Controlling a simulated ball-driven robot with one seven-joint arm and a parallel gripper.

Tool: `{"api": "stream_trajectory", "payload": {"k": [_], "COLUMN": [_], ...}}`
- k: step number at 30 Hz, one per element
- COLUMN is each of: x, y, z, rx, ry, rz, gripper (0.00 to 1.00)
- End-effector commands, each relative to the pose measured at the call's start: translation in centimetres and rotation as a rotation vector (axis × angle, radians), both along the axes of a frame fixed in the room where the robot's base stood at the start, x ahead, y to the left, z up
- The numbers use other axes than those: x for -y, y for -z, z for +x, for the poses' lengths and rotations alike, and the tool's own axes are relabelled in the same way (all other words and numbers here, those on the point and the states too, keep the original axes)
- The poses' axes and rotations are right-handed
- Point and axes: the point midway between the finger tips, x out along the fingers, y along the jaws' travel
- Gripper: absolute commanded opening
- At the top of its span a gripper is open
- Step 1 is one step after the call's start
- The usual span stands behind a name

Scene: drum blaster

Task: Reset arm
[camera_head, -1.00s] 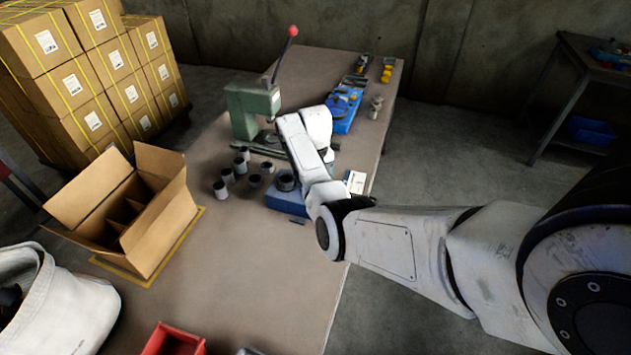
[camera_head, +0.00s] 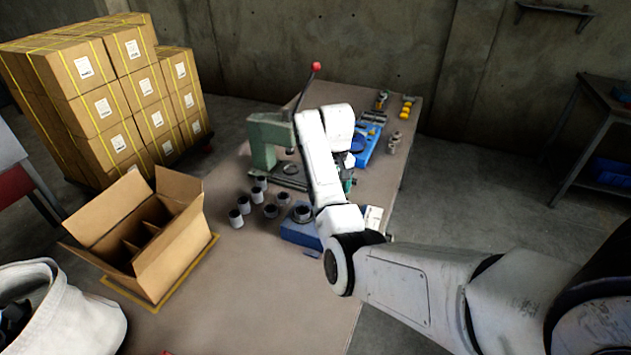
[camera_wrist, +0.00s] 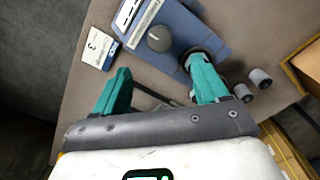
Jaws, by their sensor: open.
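My gripper (camera_wrist: 158,68) shows in the wrist view with its two teal fingers spread apart and nothing held between them. Beyond the fingertips lies a blue device (camera_wrist: 205,22) with a round dark knob (camera_wrist: 159,38); I cannot tell whether the right finger touches it. In the head view my white arm reaches from the lower right over the workbench (camera_head: 270,290), bent at the elbow. My gripper is mostly hidden there behind my own forearm, near the green press (camera_head: 265,140) and the blue device (camera_head: 300,232).
Several small grey cylinders (camera_head: 236,218) stand left of the blue device. An open divided carton (camera_head: 185,255) sits on the bench at left, beside a white bag (camera_head: 75,315). The press lever with a red knob (camera_head: 316,67) rises behind my arm. Stacked boxes (camera_head: 105,105) stand beyond.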

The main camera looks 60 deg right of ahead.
Motion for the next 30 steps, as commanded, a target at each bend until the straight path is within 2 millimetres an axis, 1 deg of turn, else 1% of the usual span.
{"api": "stream_trajectory", "payload": {"k": [10,11,14,17,18,20,21,26,30], "x": [-0.1,-0.5,-2.4,-5.6,-7.1,-9.4,-11.0,-17.1,-22.4], "y": [0.2,0.5,2.2,4.6,5.6,7.0,7.8,10.5,11.9], "z": [0.0,-0.1,-0.2,-0.7,-1.1,-1.6,-2.0,-4.4,-7.2], "rx": [-0.001,-0.003,-0.010,-0.017,-0.018,-0.019,-0.018,-0.009,0.006], "ry": [-0.002,-0.006,-0.030,-0.075,-0.096,-0.131,-0.155,-0.259,-0.355], "rz": [0.000,-0.001,-0.014,-0.035,-0.046,-0.060,-0.067,-0.092,-0.100], "gripper": [0.73,0.73,0.73,0.73,0.73,0.73,0.73,0.73,0.73]}}
